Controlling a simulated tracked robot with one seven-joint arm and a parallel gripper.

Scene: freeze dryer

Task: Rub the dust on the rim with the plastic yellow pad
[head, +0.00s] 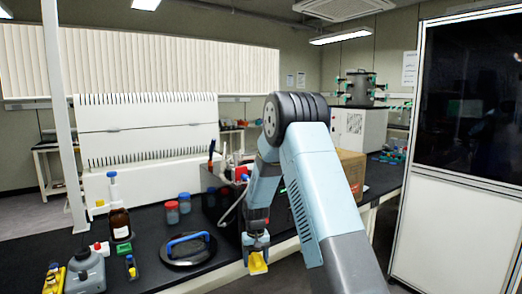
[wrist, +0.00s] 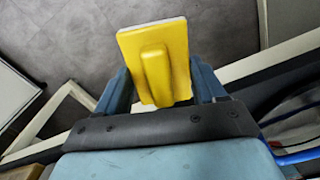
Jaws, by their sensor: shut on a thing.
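My gripper (head: 256,255) is shut on the yellow pad (head: 258,264), which hangs just off the front edge of the black bench. A round black lid (head: 188,250) with a blue handle lies on the bench to the left of my gripper, apart from the pad. I cannot make out dust on any rim. The freeze dryer (head: 360,90) with its metal chamber stands at the back right.
A brown bottle (head: 120,224), a grey bottle (head: 86,270) and red-capped jars (head: 172,212) stand on the bench at left. A cardboard box (head: 351,172) is behind my arm. A tall dark-glass cabinet (head: 462,200) stands at right. Floor shows below the pad in the wrist view.

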